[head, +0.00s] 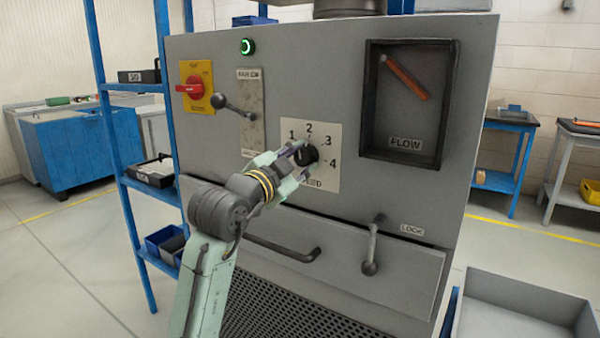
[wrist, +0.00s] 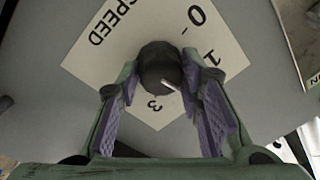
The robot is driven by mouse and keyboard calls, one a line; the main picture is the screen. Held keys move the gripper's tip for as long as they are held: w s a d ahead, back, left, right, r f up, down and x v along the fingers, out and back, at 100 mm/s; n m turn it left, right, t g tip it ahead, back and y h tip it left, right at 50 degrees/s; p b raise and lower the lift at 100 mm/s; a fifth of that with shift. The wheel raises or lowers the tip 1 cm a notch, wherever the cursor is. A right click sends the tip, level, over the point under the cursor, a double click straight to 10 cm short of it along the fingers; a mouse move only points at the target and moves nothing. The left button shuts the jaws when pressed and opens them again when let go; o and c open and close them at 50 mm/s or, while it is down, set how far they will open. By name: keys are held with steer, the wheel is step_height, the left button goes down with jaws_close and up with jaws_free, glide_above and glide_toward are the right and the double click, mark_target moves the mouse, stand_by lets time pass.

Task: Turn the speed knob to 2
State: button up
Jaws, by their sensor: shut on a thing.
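The black speed knob (head: 307,155) sits on a white dial plate (head: 325,180) on the grey machine front, with 1, 2, 3 and 4 showing around it. The gripper covers part of the plate's lower left and its lettering. My gripper (head: 298,158) reaches in from the lower left and is shut on the knob. In the wrist view the knob (wrist: 158,66) is between my two fingers. Its white pointer line slants to the lower right, between the 1 and the 3. The 2 is hidden there, seemingly by the right finger.
Left of the dial are a red switch (head: 195,88) on a yellow plate and a dark lever (head: 233,106). A framed flow gauge (head: 408,100) is right of it. Below are a drawer handle (head: 282,247) and a lock lever (head: 372,245). A blue rack (head: 117,165) stands left.

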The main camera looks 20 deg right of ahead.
steer(key=shift+m+b, duration=0.65)
steer(key=shift+m, duration=0.35)
steer(key=o, duration=1.2)
steer(key=shift+c, duration=0.2)
steer(key=v, duration=1.2)
steer(key=shift+f, duration=0.2)
